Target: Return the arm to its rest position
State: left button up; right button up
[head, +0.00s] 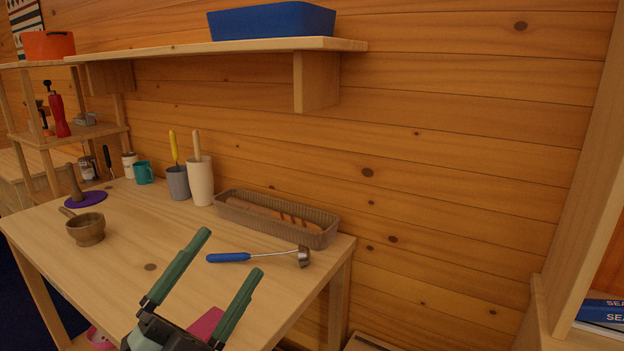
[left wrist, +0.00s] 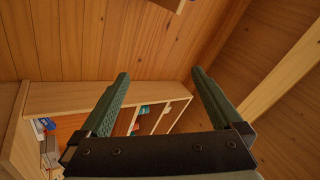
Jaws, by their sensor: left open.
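My left gripper (head: 222,270) has green fingers and rises from the bottom of the head view, in front of the wooden table (head: 120,240). Its fingers are spread apart with nothing between them. In the left wrist view the gripper (left wrist: 158,82) also shows open and empty, with wooden wall and ceiling boards beyond it. My right gripper does not show in either view.
A blue-handled ladle (head: 230,257) lies near the table's right end, by a basket (head: 322,238) holding bread. A wooden bowl (head: 86,229), two tall cups and a teal mug (head: 143,173) stand further left. A shelf (head: 230,47) bearing a blue bin (head: 272,21) hangs above.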

pick_arm(q)
jog(key=a+f+n+g+y, duration=0.2)
jog(key=a+f+n+y, duration=0.4)
jog(key=f, duration=0.4)
jog(key=a+f+n+g+y, duration=0.3)
jog(key=a+f+n+y, duration=0.2)
jog(key=f+n+y, duration=0.4)
jog(key=s+d+f+n+g+h, duration=0.1)
jog(key=s+f+n+g+h, duration=0.15)
jog(key=s+f+g, duration=1.35)
jog(key=d+f+t+h+p, duration=0.1)
jog(key=d+f+t+p, duration=0.3)
jog(key=f+t, duration=0.4)
jog(key=shift+w+d+t+p, duration=0.15)
jog(key=shift+w+t+p, duration=0.3)
jog(key=shift+t+p, duration=0.4)
